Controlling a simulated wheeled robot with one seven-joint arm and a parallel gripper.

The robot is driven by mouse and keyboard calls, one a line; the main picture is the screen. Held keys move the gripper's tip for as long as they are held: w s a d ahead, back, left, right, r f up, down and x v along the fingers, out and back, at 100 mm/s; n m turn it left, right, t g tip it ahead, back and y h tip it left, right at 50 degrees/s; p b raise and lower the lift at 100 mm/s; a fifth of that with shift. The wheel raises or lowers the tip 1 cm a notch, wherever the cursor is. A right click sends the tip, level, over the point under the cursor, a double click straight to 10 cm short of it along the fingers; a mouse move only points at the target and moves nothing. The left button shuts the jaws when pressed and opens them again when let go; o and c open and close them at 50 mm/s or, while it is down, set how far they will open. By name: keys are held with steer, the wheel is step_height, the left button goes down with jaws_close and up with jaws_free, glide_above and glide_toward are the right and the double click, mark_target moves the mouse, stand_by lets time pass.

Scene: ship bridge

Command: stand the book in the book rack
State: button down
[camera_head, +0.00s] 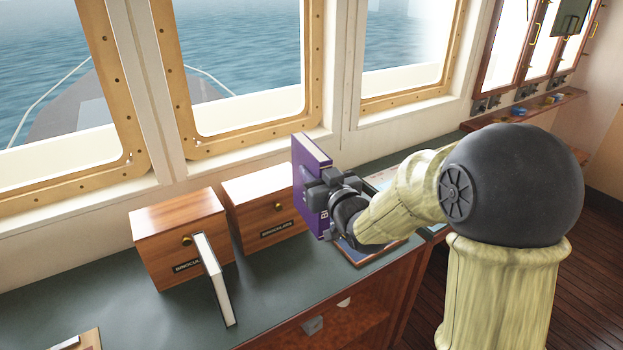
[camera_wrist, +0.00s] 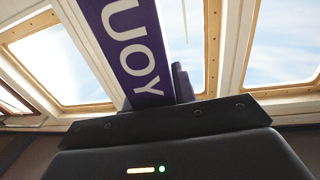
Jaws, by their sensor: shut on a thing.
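A purple book (camera_head: 312,170) with pale pages and white lettering is upright in my gripper (camera_head: 322,190), which is shut on it. It is above the green counter, just right of the second wooden box. Whether its lower edge touches anything is hard to tell. In the wrist view the purple book (camera_wrist: 135,45) rises from my gripper (camera_wrist: 172,95) with large white letters showing. A flat brown-edged piece (camera_head: 368,256) lies on the counter below my gripper, partly hidden by my arm. I cannot tell whether it is the book rack, and no rack is clearly visible.
Two wooden binocular boxes (camera_head: 178,240) (camera_head: 262,205) stand on the green counter (camera_head: 270,295). A thin white-edged item (camera_head: 214,280) leans before the left one. A wooden-edged item (camera_head: 82,341) lies at the lower left. Windows (camera_head: 245,70) rise behind. The front left counter has free room.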

steer(key=s+d+r+m+h+p, duration=0.1)
steer(key=s+r+p, duration=0.1)
steer(key=r, duration=0.4)
steer(key=s+d+r+m+t+h+p, duration=0.1)
steer(key=s+d+r+h+p, duration=0.1)
steer(key=r, duration=0.4)
steer(key=shift+s+d+r+p, duration=0.3)
steer(key=shift+s+p, duration=0.25)
steer(key=shift+p, duration=0.45)
